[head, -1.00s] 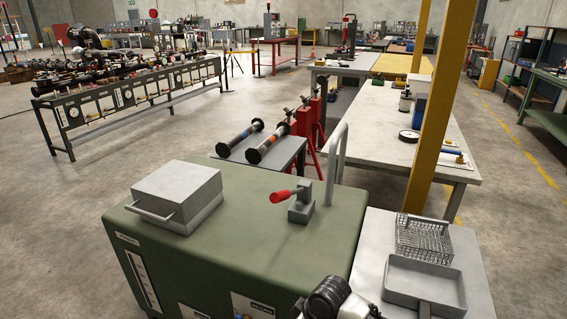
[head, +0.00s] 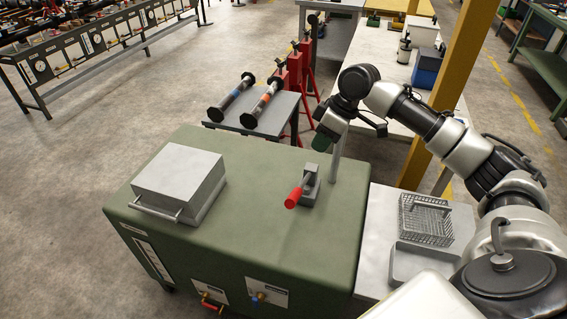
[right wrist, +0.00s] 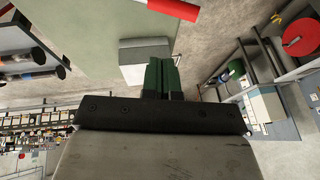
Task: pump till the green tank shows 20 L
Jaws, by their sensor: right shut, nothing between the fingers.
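The green tank (head: 250,220) stands in the lower middle of the head view. A hand pump (head: 311,182) with a lever and red grip (head: 293,198) sits on its top near the right side. The grip also shows at the top of the right wrist view (right wrist: 176,8). A pale vertical gauge strip (head: 153,262) is on the tank's front-left face; its reading is too small to make out. My right gripper (head: 321,141), with green fingertips, is above the tank's far right, beyond the pump and apart from it. Its fingers (right wrist: 161,74) are shut and empty. My left gripper is out of view.
A grey box (head: 180,180) with a front handle sits on the tank's top left. A small table with two flanged spools (head: 262,104) stands behind. A wire basket (head: 425,218) and grey tray (head: 418,262) lie on the right bench. A yellow post (head: 455,90) rises behind my right arm.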

